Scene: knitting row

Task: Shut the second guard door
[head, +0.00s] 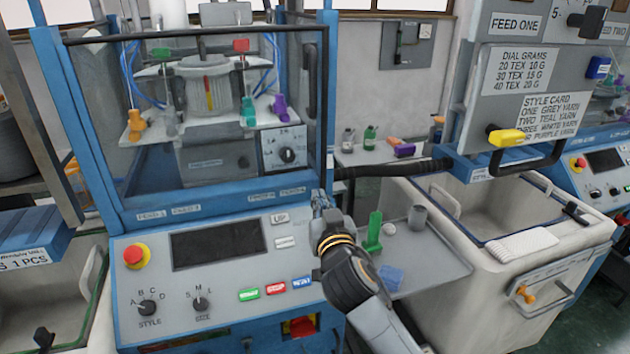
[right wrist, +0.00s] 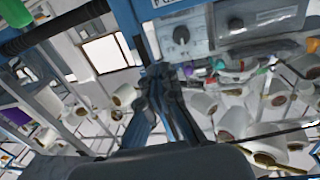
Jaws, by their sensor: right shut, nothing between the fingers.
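A clear guard door (head: 120,75) with a dark frame covers the upper part of the blue machine at left. A dark upright handle (head: 309,80) is at its right edge. I cannot tell whether the door sits fully flush, or which door counts as the second. My right gripper (head: 322,203) is near the machine's lower right corner post, below the handle and right of the UP button. Its fingers also show in the right wrist view (right wrist: 163,78), together and empty, close to the blue post. Contact with the post cannot be told. My left gripper is out of view.
The control panel has a red stop button (head: 135,256), knobs and a dark screen (head: 218,244). A grey side tray (head: 425,262) holds a green piece (head: 374,232) and a grey cup (head: 417,217). A cream bin (head: 470,262) stands at right, below a labelled grey panel (head: 500,75).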

